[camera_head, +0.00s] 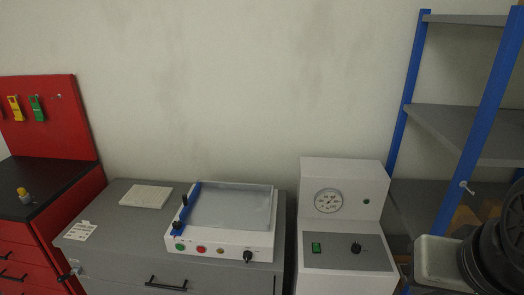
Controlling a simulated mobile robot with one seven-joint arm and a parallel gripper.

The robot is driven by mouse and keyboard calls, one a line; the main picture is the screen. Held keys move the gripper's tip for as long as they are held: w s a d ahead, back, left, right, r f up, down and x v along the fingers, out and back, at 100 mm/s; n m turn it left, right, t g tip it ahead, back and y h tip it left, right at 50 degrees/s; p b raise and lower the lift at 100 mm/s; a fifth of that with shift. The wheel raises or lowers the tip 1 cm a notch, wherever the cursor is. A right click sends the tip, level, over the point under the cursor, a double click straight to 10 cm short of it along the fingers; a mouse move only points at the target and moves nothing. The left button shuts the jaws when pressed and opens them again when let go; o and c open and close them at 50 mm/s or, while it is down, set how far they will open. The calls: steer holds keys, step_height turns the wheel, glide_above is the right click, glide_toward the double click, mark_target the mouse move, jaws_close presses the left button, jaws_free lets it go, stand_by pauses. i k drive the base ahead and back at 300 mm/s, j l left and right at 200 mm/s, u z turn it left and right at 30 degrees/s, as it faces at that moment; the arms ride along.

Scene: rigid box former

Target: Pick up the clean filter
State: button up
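A flat, white rectangular panel (146,196) lies on the left part of the grey cabinet top (105,222). It looks like a filter with a pale, clean face, but it is too small to make out its surface fully. It lies apart from the white machine to its right. A dark, rounded part at the lower right edge seems to be my arm. My gripper's fingers are not in view, so I cannot see whether it is open or shut.
A white box former (258,246) with a blue bar, a shallow tray and buttons stands right of the panel. Further right are a white gauge unit (345,183) and a blue-framed shelf (408,75). A red workbench (60,120) stands left. A small label card (80,231) lies on the cabinet.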

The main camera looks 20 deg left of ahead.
mark_target(139, 195)
steer(key=u, duration=1.7)
steer(key=i+j+z, duration=0.1)
steer(key=z, duration=0.25)
steer(key=i+j+z, duration=0.1)
steer(key=j+z, duration=0.15)
steer(key=z, duration=0.15)
steer(key=i+j+z, duration=0.1)
steer(key=z, duration=0.25)
steer(key=i+j+z, duration=0.2)
steer(key=j, duration=0.4)
steer(key=j+z, duration=0.25)
steer(key=j, duration=0.3)
steer(key=j+z, duration=0.15)
steer(key=j, duration=2.25)
